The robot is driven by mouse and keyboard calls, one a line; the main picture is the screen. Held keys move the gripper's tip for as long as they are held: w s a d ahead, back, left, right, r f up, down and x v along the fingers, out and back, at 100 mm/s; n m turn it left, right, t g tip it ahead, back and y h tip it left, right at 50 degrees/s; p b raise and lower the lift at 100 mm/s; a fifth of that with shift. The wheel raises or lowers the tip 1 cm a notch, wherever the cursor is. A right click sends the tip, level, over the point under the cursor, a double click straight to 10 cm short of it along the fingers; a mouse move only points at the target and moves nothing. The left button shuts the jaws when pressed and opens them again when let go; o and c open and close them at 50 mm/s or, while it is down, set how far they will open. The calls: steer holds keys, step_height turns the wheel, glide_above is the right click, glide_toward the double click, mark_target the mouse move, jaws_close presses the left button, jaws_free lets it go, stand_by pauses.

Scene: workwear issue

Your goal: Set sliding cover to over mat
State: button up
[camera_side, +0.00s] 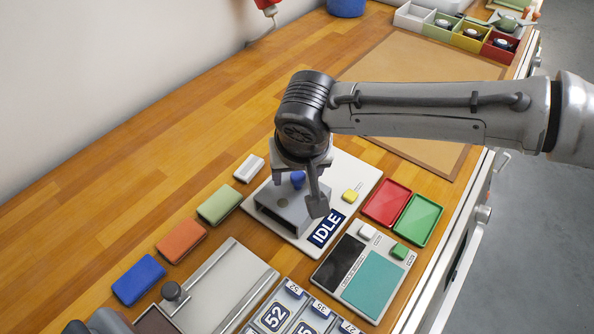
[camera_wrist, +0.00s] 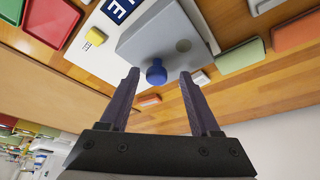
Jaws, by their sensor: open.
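A flat grey unit (camera_side: 228,270) with a diagonal rail and a dark round knob (camera_side: 171,291) lies at the lower left of the side view. A dark brown surface shows beside the knob, cut by the frame edge. I cannot tell for sure which part is the sliding cover or the mat. My gripper (camera_side: 305,190) is open and empty above a grey box (camera_side: 283,215) with a blue knob (camera_side: 298,179), up and right of that unit. In the wrist view the blue knob (camera_wrist: 156,72) shows between and just beyond the fingertips; contact is not clear.
The box stands on a white board with an IDLE label (camera_side: 325,229) and a yellow button (camera_side: 351,195). A panel with black and teal pads (camera_side: 372,284), red and green trays (camera_side: 388,203), and numbered tiles are nearby. Blue, orange and green blocks (camera_side: 181,241) line the left.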

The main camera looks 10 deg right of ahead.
steer(key=v, duration=1.4)
steer(key=shift+f, duration=0.15)
